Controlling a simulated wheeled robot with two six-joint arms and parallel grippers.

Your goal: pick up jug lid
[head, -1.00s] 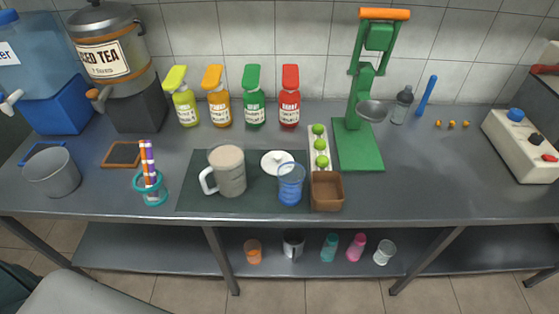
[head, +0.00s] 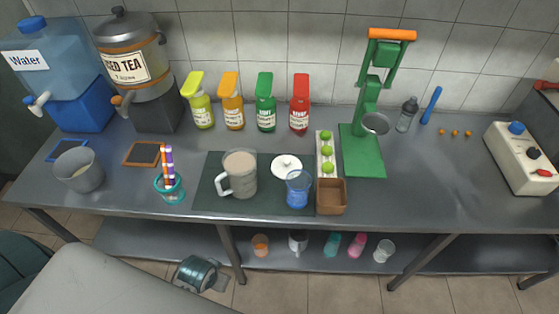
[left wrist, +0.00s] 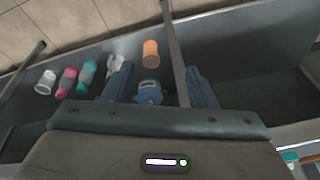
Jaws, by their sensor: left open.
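The white round jug lid (head: 284,163), with a small knob on top, lies on the dark mat (head: 215,200). It is behind the blue cup (head: 298,190), which overlaps its front right edge in the picture. The jug (head: 239,174), with beige content and a handle on its left, stands uncovered to the left of the lid. My left gripper (left wrist: 159,88) shows in the left wrist view with its fingers apart, with the lower shelf in the background. It is away from the lid, which is outside that view. My right gripper is not in view.
A brown box (head: 331,197) and a tray of green limes (head: 326,150) are right of the lid. The green press (head: 362,150) stands further right. A straw holder (head: 170,190) is left of the jug. The lower shelf (head: 140,240) holds several small cups and bottles.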

